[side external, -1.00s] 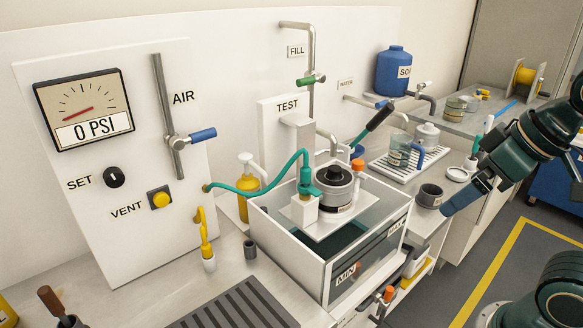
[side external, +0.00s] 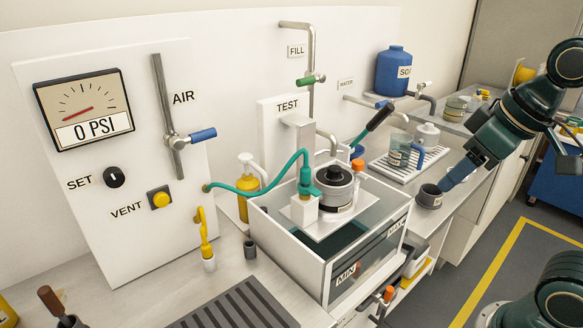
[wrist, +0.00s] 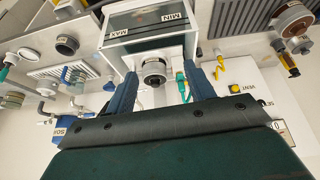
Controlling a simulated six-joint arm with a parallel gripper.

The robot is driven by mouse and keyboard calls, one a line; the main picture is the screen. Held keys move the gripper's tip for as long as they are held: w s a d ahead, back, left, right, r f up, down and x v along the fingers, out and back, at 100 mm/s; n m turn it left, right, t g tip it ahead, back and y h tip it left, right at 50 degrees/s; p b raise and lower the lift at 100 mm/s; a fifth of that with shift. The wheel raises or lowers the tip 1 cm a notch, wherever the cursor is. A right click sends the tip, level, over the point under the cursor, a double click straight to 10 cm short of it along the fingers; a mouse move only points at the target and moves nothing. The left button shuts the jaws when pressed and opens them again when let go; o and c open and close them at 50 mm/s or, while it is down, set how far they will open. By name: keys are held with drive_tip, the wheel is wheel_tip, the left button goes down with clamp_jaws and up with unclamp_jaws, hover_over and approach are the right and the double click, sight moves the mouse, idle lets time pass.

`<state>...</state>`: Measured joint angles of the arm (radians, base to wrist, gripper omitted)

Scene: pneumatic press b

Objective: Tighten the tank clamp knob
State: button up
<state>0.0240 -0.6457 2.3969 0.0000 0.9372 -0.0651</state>
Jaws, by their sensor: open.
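The clear-walled tank (side external: 346,268), marked MIN and MAX, stands on the bench at centre. Over it sits a round metal fixture (side external: 338,192) with a black top; it also shows between my fingers in the wrist view (wrist: 154,72). I cannot tell for certain which part is the clamp knob. My gripper (side external: 444,187) is open, right of the tank, beside a dark cup in the picture. In the wrist view its two blue fingers (wrist: 162,76) are spread with nothing held.
The dark cup (side external: 429,196) stands on the bench right of the tank. A teal hose (side external: 240,190) runs from the gauge panel (side external: 110,210) to the fixture. A drip rack (side external: 385,172) with a beaker lies farther back.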

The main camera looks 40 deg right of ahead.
drive_tip(key=w+d+r+n+g, duration=0.1)
drive_tip(key=w+d+r, duration=0.15)
drive_tip(key=w, duration=0.65)
drive_tip(key=n+g, duration=0.4)
drive_tip(key=n, duration=0.1)
hover_over(359, 161)
wheel_tip(359, 161, down, 7)
drive_tip(key=shift+w+r, duration=0.1)
wheel_tip(359, 161, down, 14)
drive_tip(key=shift+r, duration=0.1)
drive_tip(key=c, duration=1)
